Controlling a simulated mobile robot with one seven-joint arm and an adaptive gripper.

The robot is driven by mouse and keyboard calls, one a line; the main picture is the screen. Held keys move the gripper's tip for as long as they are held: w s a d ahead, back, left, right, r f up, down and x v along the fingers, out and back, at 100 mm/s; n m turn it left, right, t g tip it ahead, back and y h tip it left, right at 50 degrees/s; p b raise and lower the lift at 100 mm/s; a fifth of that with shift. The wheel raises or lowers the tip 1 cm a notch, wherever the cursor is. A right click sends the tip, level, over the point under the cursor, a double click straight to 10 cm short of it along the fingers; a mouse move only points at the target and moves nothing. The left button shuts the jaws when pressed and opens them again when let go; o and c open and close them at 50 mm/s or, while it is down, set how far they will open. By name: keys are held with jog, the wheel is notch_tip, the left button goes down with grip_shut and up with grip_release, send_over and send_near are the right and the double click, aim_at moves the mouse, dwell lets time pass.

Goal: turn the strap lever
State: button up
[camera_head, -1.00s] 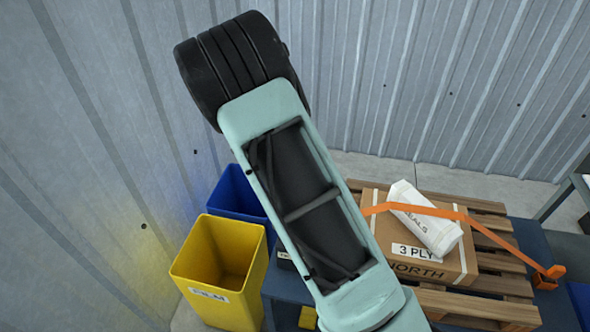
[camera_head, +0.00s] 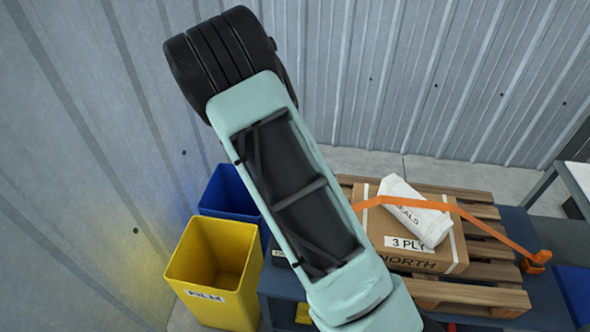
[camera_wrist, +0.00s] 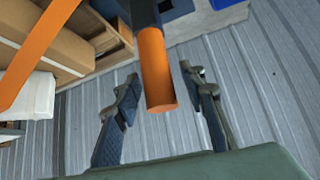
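An orange strap (camera_head: 430,205) runs over a white roll (camera_head: 415,212) and a carton (camera_head: 445,250) to an orange fitting (camera_head: 536,262) at the right end. In the wrist view an orange cylindrical grip (camera_wrist: 155,70) on a dark shaft (camera_wrist: 144,12) looks like the strap lever's handle. My gripper (camera_wrist: 158,80) is open, with one finger on each side of the grip. Gaps show on both sides, and I see no contact. In the head view my arm hides the lever and my gripper.
The carton sits on a wooden pallet (camera_head: 470,297) on a dark blue surface (camera_head: 548,300). A yellow bin (camera_head: 215,275) and a blue bin (camera_head: 228,193) stand left of my arm. A corrugated metal wall (camera_head: 420,80) is behind. A grey table (camera_head: 575,185) is at the right.

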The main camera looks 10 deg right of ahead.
jog(key=v, duration=1.2)
dwell(0.6)
